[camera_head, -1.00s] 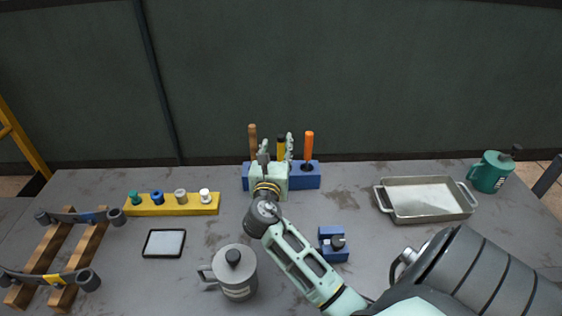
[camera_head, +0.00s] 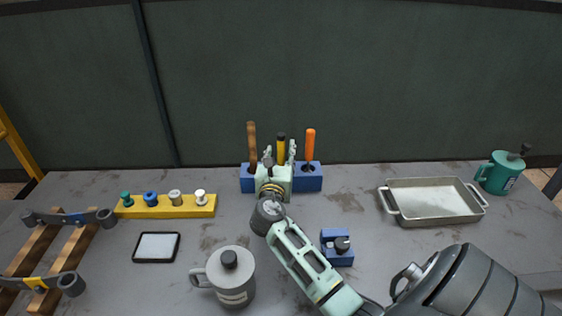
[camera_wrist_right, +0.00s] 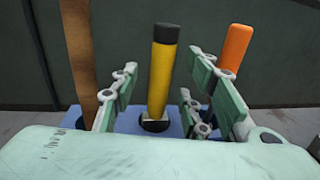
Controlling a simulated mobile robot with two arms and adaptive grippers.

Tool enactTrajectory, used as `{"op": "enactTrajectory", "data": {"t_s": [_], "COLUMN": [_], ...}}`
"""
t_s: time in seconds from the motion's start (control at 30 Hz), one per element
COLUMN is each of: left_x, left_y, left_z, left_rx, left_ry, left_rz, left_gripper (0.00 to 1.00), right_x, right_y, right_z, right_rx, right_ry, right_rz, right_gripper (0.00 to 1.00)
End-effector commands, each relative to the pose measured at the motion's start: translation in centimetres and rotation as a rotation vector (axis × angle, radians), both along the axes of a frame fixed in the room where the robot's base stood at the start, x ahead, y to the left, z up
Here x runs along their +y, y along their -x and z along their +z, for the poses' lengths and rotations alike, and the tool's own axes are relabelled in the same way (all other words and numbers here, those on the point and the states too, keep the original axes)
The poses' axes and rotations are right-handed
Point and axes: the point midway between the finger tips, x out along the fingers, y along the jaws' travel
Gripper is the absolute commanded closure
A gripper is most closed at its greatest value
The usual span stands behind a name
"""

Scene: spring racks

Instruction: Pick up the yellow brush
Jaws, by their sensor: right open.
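The yellow brush (camera_head: 281,148) stands upright in the middle of a blue holder block (camera_head: 313,179), its black end up. In the right wrist view the brush (camera_wrist_right: 161,75) stands between the two fingers of my right gripper (camera_wrist_right: 170,90), with gaps on both sides. The gripper is open and also shows in the head view (camera_head: 279,155), in front of the holder. Its body hides the middle of the holder and the lower part of the brush in the head view. My left gripper is not in view.
A brown wooden handle (camera_head: 252,145) and an orange handle (camera_head: 310,145) stand in the same holder, left and right of the brush. A grey jug (camera_head: 234,282), a small blue block (camera_head: 337,257), a metal tray (camera_head: 391,204) and a yellow peg rack (camera_head: 186,209) are on the table.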

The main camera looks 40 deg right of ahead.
Motion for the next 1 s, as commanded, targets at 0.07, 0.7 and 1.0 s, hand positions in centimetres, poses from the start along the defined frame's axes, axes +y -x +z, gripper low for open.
{"op": "enactTrajectory", "data": {"t_s": [0.07,0.7,1.0], "left_x": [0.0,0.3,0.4], "left_y": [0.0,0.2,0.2], "left_z": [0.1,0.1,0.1], "left_rx": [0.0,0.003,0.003], "left_ry": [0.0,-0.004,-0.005], "left_rz": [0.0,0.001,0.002], "left_gripper": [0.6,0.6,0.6], "right_x": [-1.0,-1.9,-1.9], "right_y": [-0.8,-1.6,-1.6], "right_z": [0.1,0.0,0.0], "right_rx": [-0.001,0.001,0.001], "right_ry": [0.001,-0.001,-0.001], "right_rz": [-0.002,0.0,0.0], "right_gripper": [0.58,0.81,1.0]}}
